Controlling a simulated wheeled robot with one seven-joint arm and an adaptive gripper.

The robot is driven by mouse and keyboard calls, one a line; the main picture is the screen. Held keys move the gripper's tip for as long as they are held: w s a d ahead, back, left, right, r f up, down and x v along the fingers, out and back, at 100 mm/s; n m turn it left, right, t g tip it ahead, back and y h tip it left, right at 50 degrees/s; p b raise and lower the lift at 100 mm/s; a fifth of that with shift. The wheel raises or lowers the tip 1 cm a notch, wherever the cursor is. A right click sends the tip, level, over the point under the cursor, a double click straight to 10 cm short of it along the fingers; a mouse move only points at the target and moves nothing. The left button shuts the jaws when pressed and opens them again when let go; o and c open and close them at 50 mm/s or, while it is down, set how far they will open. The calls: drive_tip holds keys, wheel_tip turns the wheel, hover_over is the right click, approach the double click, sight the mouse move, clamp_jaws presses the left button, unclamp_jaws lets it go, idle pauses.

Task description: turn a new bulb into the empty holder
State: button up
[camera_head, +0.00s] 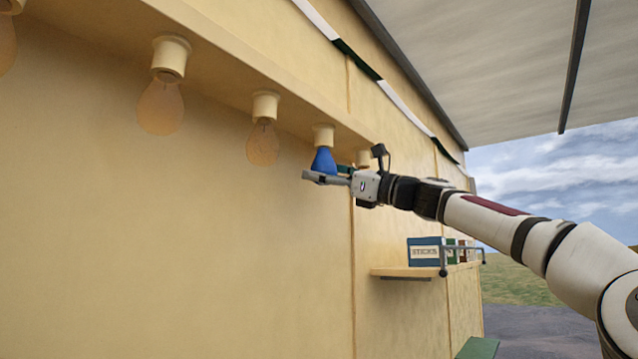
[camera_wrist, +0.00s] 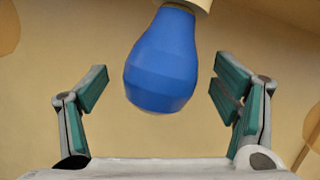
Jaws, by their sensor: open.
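A blue bulb (camera_head: 323,161) hangs below a cream holder (camera_head: 324,134) on the underside of the ledge. In the wrist view the blue bulb (camera_wrist: 162,62) hangs between the two fingers of my gripper (camera_wrist: 160,88), with a gap on each side. The bulb's top meets the holder (camera_wrist: 190,4) at the picture's upper edge; how far it is turned in cannot be told. My gripper (camera_head: 325,174) is open around the bulb's lower part in the head view and hides its bottom end. No empty holder is clearly visible.
Amber bulbs hang in holders to the left (camera_head: 161,106) and nearer the middle (camera_head: 263,142). Another holder (camera_head: 363,158) is partly hidden behind my gripper. A shelf (camera_head: 405,272) with a blue sticks box (camera_head: 425,251) and a rail stands below. The wall is close behind.

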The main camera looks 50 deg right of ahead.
drive_tip(key=shift+f+m+h+b, duration=0.1)
drive_tip(key=shift+m+h+b, duration=0.8)
drive_tip(key=shift+h, duration=0.95)
drive_tip(key=shift+f+m+h+b, duration=0.1)
drive_tip(key=shift+m+h+b, duration=0.8)
drive_tip(key=shift+h, duration=0.95)
drive_tip(key=shift+r+m+g+h+b, duration=0.15)
drive_tip(key=shift+m+g+h, duration=0.1)
drive_tip(key=shift+m+h, duration=0.9)
drive_tip(key=shift+m+g+h+b, duration=0.2)
drive_tip(key=shift+m+h, duration=0.35)
drive_tip(key=shift+h, duration=1.1)
drive_tip(key=c, duration=1.2)
drive_tip(key=shift+c, duration=0.3)
drive_tip(key=n+y, duration=0.1)
drive_tip(key=y, duration=0.2)
drive_tip(key=n+t+y+p, duration=0.1)
drive_tip(key=n+y, duration=0.1)
drive_tip(key=y, duration=0.1)
drive_tip(key=shift+a+r+t, duration=0.1)
drive_tip(key=shift+t, duration=0.15)
drive_tip(key=shift+n+y+p, duration=0.5)
drive_tip(key=shift+n+y, duration=0.3)
drive_tip(key=shift+y, duration=0.3)
